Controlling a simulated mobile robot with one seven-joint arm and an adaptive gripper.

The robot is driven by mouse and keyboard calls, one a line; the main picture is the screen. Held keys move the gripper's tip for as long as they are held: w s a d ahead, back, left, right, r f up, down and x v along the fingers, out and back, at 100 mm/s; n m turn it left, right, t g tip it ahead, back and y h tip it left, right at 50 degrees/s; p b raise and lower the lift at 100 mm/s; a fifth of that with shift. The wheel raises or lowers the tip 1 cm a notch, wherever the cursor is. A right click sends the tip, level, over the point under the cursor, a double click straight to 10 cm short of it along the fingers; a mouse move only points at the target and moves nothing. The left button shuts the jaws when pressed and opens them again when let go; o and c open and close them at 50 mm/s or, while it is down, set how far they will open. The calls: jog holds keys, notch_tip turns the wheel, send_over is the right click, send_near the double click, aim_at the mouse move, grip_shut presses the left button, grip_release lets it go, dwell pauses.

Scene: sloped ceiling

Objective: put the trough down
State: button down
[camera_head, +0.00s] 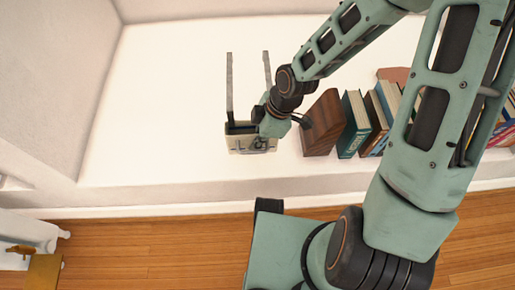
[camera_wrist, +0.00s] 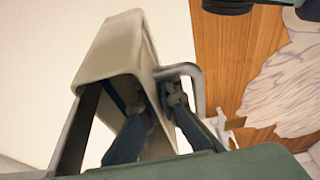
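The trough (camera_head: 240,144) is a beige, boxy piece with a dark opening, over the white ledge in the head view. Two long grey bars reach away from it toward the back. In the wrist view the trough (camera_wrist: 112,52) shows as a beige channel with a bent grey metal handle at its near end. My gripper (camera_wrist: 158,104) has its two dark fingers at this end, one on each side of the end part by the handle, and appears shut on it. In the head view my gripper (camera_head: 260,116) is at the trough's right end. I cannot tell whether the trough touches the ledge.
A dark wooden block (camera_head: 322,124) stands close to the right of my gripper, with a row of books (camera_head: 355,122) beyond it. The white ledge (camera_head: 160,110) is clear to the left. Its front edge drops to a wooden floor (camera_head: 150,245).

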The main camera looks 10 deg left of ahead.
jog(key=shift+w+d+f, duration=0.1)
jog(key=shift+w+f, duration=0.2)
jog(key=shift+f, duration=0.15)
jog(key=shift+w+f+b, duration=0.15)
jog(key=shift+f+b, duration=0.75)
jog(key=shift+f, duration=0.7)
jog(key=shift+f, duration=0.15)
jog(key=c, duration=2.2)
grip_release()
jog(key=shift+d, duration=0.1)
jog(key=shift+o, duration=0.2)
jog(key=p+v, duration=0.6)
jog(key=v, duration=0.6)
